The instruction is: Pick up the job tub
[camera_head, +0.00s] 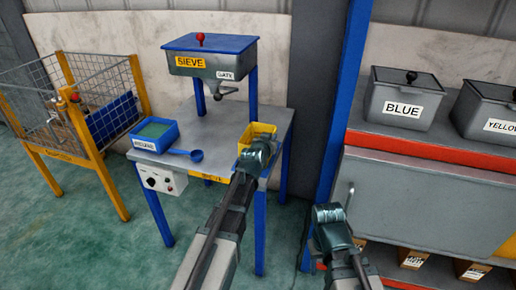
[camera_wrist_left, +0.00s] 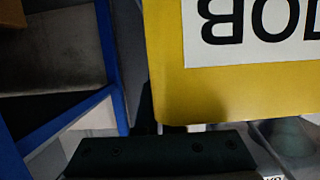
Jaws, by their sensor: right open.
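The yellow job tub (camera_head: 262,129) stands at the right front part of the grey table, below the sieve. My left gripper (camera_head: 257,152) is at its near side and hides part of it. In the left wrist view the tub's yellow wall (camera_wrist_left: 220,95) fills the upper right, with a white label reading upside down. A dark finger of my left gripper (camera_wrist_left: 160,155) lies just below that wall. I cannot tell whether the jaws are closed on it. My right gripper (camera_head: 328,212) is open and empty, in front of the grey and red bench.
The sieve (camera_head: 210,65) stands on blue posts above the table (camera_head: 205,125). A blue box (camera_head: 155,134) and a blue scoop (camera_head: 190,155) are on its left. A yellow mesh cage (camera_head: 70,110) stands further left. BLUE (camera_head: 402,98) and YELLOW (camera_head: 488,110) bins sit on the bench at right.

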